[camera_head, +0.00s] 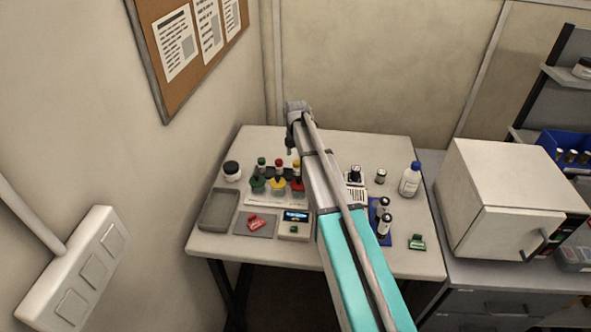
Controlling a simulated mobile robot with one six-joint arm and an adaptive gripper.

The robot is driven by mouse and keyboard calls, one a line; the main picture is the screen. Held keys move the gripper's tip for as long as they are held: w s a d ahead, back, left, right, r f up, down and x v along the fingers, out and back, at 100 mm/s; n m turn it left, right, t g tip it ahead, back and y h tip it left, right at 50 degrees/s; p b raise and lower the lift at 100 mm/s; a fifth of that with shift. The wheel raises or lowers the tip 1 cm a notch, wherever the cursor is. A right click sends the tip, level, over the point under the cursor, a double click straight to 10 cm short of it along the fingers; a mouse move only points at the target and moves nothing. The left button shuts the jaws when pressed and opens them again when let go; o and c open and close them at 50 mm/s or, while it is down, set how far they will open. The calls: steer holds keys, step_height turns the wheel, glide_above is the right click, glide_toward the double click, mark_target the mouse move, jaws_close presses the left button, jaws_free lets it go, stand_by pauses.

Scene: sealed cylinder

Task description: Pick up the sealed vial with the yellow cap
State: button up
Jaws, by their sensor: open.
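Three small capped vials stand in a row at the back left of the white table (390,262): one with a green cap (261,161), one with a red cap (279,163), and at the right one whose cap looks yellow (296,164). Below them in the picture sit a green, a yellow and a red round piece; whether the vials stand in these I cannot tell. My gripper (290,150) is open and empty, hanging above and just behind the vials. Its fingers are small and dark. My arm crosses the table and hides its middle.
A white bottle (410,181) and several dark vials stand right of my arm. A white box-shaped device (490,200) stands farther right.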

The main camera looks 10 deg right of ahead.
mark_target(296, 162)
steer(key=shift+s+f+b, duration=0.15)
steer(key=shift+f+b, duration=2.45)
steer(key=shift+c, duration=0.2)
jaws_close()
steer(key=shift+r, duration=0.1)
step_height(296, 162, up, 3)
steer(key=p, duration=0.3)
steer(key=shift+f, duration=0.2)
steer(key=s+d+r+p, duration=0.1)
steer(key=s+r+p, duration=0.9)
steer(key=s, duration=0.4)
steer(key=shift+d, duration=0.15)
